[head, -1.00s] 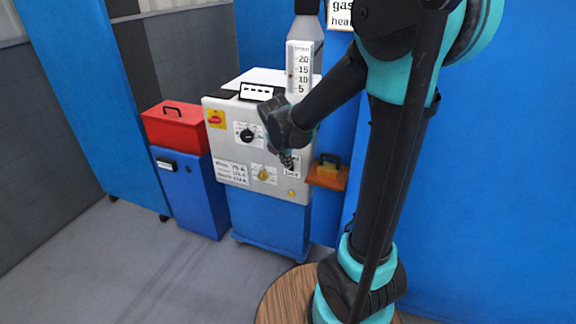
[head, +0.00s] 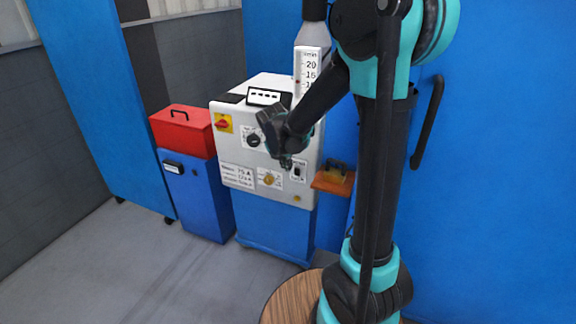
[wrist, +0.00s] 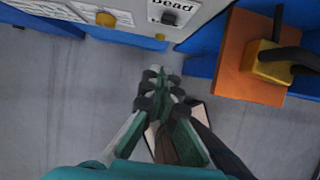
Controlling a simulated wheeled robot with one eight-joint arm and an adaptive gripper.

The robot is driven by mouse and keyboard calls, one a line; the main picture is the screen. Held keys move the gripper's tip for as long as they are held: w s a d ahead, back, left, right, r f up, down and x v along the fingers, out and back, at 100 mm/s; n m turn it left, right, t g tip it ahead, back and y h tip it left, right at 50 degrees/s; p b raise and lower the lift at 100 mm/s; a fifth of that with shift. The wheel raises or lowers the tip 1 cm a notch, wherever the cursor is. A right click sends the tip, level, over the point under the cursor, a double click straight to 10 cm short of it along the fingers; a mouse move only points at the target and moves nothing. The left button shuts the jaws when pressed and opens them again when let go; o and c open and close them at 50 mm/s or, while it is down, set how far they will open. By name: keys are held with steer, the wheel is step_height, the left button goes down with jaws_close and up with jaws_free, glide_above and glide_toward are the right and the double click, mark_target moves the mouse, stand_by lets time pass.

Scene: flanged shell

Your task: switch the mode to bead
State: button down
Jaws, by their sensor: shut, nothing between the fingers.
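The white machine panel (head: 230,150) faces me on a blue cabinet. Its small dark mode switch (head: 298,171) sits on a white label at the right of the panel. In the wrist view the switch (wrist: 169,18) shows at the top, with the word "Bead" above it; its setting is too small to tell. My gripper (head: 286,163) is in front of the panel, just left of the switch in the head view. In the wrist view its fingers (wrist: 160,75) are shut and empty, below the switch and apart from it.
A black knob (head: 253,140), a yellow knob (head: 268,180) and a red switch (head: 222,124) are also on the panel. An orange shelf (head: 332,184) with a yellow, dark-handled thing juts out at right. A red toolbox (head: 182,130) stands left.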

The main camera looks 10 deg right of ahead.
mark_target(296, 169)
steer(key=w+d+f, duration=0.1)
steer(key=w+f, duration=0.1)
steer(key=w+d+f, duration=0.1)
steer(key=w+f, duration=0.1)
steer(key=w+d+f, duration=0.1)
steer(key=w+f, duration=0.1)
steer(key=shift+w+d+f, duration=0.1)
steer(key=shift+d+f, duration=0.05)
steer(key=shift+d, duration=0.1)
stand_by(0.4)
steer(key=shift+w+d+r, duration=0.2)
steer(key=shift+w+d, duration=0.05)
steer(key=shift+w, duration=0.1)
steer(key=shift+r, duration=0.15)
steer(key=shift+r, duration=0.65)
